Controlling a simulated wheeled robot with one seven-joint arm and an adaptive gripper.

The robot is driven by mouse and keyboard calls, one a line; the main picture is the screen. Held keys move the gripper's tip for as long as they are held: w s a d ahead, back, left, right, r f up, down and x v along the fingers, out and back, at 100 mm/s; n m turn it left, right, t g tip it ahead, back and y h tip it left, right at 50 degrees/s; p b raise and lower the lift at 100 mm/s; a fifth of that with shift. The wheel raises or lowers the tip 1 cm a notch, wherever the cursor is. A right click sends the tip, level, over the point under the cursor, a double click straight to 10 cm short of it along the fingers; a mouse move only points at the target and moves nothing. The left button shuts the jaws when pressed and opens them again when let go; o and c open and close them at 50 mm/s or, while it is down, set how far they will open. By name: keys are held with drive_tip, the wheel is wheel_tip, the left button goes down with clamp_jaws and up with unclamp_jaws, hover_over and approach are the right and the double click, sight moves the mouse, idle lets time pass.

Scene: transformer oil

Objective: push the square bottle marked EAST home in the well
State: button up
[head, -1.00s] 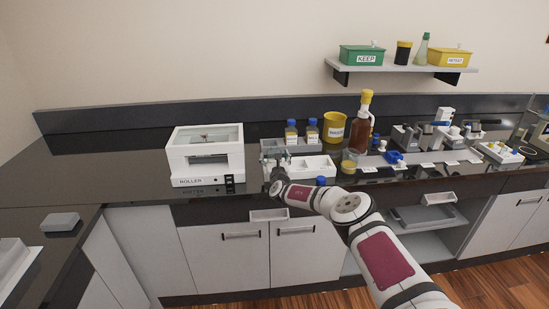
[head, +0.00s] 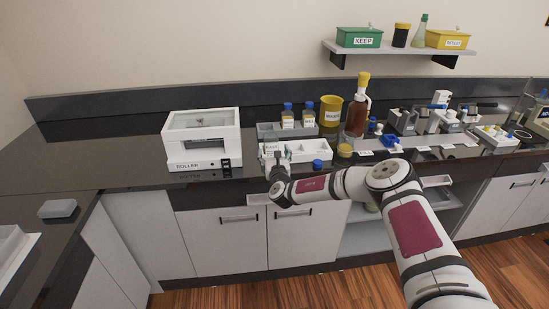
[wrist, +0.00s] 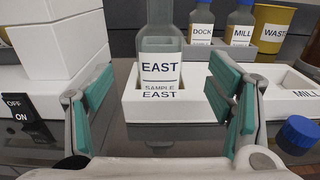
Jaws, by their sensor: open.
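The square bottle marked EAST (wrist: 160,70) is grey and clear with a white label. It stands upright in the white well marked EAST (wrist: 185,108), whose front wall hides its foot; I cannot tell how deep it sits. Its top is cut off by the wrist view's upper edge. My gripper (wrist: 163,85) is open and empty, its teal-padded fingers apart to the left and right of the bottle in the picture. The bottle appears beyond the fingers, with no contact visible.
The white roller machine (head: 201,139) stands close on the left. A blue cap (wrist: 298,132) lies front right on the dark counter. Bottles marked DOCK (wrist: 202,25) and MILL (wrist: 241,28) and a yellow WASTE cup (wrist: 272,27) stand behind. The well marked MILL is right.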

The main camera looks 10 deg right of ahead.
drive_tip(key=shift+s, duration=1.5)
